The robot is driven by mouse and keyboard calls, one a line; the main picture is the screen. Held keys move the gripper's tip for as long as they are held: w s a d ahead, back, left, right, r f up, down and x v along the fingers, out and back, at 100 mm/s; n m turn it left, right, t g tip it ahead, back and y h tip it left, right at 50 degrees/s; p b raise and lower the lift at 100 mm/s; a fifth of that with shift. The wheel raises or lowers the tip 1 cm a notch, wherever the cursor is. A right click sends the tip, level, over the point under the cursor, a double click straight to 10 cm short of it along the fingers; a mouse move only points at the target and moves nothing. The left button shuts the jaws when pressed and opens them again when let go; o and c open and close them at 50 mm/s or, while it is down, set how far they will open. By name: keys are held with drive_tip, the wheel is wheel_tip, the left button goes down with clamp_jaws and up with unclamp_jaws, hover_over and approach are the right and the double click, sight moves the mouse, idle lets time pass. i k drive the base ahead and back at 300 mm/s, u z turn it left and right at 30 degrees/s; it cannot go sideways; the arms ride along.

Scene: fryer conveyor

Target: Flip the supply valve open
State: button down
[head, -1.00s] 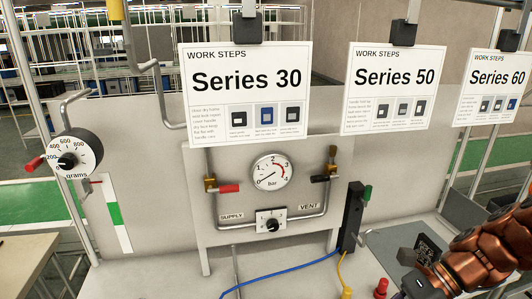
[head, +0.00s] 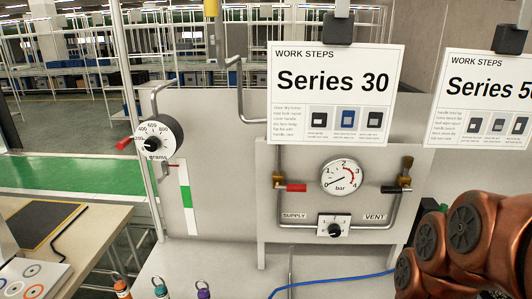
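The supply valve (head: 278,182) is a brass fitting on the left pipe of the grey panel. Its red handle (head: 296,187) lies level, pointing right across the upright pipe, above the SUPPLY label (head: 294,216). A round bar gauge (head: 342,177) sits right of it, its needle near 0. On the right pipe is the vent valve (head: 405,180) with a black handle (head: 392,189) pointing left, above the VENT label (head: 375,216). My copper arm fills the lower right, apart from the supply valve in the picture. My gripper is out of view.
A small black knob (head: 334,229) sits below the gauge. Series 30 (head: 331,93) and Series 50 (head: 483,98) signs hang above. A grams dial (head: 157,140) is at left. Several coloured bottles (head: 161,287) stand at the front; a blue hose (head: 335,283) crosses the bench. A table (head: 75,245) is at left.

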sight(291, 187)
drive_tip(key=u, duration=1.55)
drive_tip(key=k, duration=0.95)
drive_tip(key=u, duration=0.15)
